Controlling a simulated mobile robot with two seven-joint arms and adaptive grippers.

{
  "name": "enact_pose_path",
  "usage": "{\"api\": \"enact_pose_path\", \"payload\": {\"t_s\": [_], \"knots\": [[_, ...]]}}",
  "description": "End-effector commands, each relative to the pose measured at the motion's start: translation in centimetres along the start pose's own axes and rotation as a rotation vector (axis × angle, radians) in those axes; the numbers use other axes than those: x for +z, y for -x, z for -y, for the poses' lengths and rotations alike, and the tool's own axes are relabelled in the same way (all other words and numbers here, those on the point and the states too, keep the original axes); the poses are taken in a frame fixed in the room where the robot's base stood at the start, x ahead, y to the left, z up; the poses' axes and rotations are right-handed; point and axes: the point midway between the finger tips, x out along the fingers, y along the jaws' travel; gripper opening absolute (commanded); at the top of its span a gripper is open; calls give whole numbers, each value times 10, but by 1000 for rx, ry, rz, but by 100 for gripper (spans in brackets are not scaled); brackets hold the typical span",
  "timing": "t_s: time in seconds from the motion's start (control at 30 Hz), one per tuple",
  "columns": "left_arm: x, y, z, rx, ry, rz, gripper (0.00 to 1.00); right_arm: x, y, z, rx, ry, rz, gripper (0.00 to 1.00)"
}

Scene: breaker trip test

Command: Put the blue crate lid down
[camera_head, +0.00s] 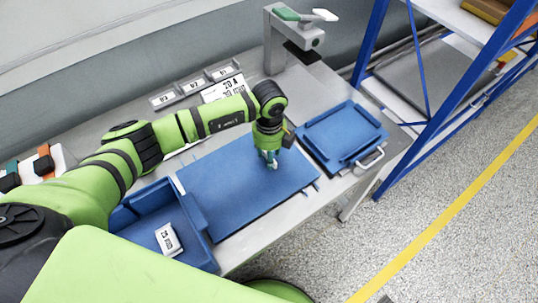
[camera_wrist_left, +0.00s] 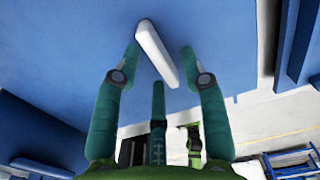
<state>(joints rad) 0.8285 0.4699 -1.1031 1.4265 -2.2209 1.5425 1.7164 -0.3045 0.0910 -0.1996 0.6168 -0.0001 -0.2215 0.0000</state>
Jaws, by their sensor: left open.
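A wide flat blue panel (camera_head: 225,190), which I take for the crate lid, lies at the middle of the bench. A pale bar (camera_wrist_left: 155,52) stands out from its blue surface (camera_wrist_left: 60,55) in the left wrist view and looks like a grip. My left gripper (camera_head: 270,162) is over the panel's far right part, pointing down. Its teal fingers (camera_wrist_left: 160,70) are spread on both sides of the bar, with gaps. The gripper hides the bar in the head view. My right gripper is not in view.
An open blue crate (camera_head: 145,240) at the left holds a white labelled box (camera_head: 168,239). A blue tray-like piece (camera_head: 340,130) with a metal handle (camera_head: 371,158) lies to the right. A grey stand (camera_head: 274,45) rises behind. A blue rack (camera_head: 450,115) stands at right.

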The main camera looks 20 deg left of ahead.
Motion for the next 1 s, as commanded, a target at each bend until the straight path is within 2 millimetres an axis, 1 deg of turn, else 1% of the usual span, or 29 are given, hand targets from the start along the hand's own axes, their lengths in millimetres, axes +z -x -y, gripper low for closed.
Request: {"api": "enact_pose_path", "payload": {"t_s": [0.17,0.3,0.4,0.5,0.6,0.7,1.0], "knots": [[1,32,1,-6,-3,2,43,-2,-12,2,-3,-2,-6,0],[1,63,1,-5,-3,4,43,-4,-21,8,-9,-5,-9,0],[0,82,1,-4,-1,3,43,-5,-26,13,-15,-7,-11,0],[0,96,0,-3,-1,2,43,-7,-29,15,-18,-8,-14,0],[0,105,0,-2,0,2,43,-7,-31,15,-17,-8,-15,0],[0,110,0,-1,0,1,43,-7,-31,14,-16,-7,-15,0],[0,110,0,0,0,0,43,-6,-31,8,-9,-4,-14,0]]}}
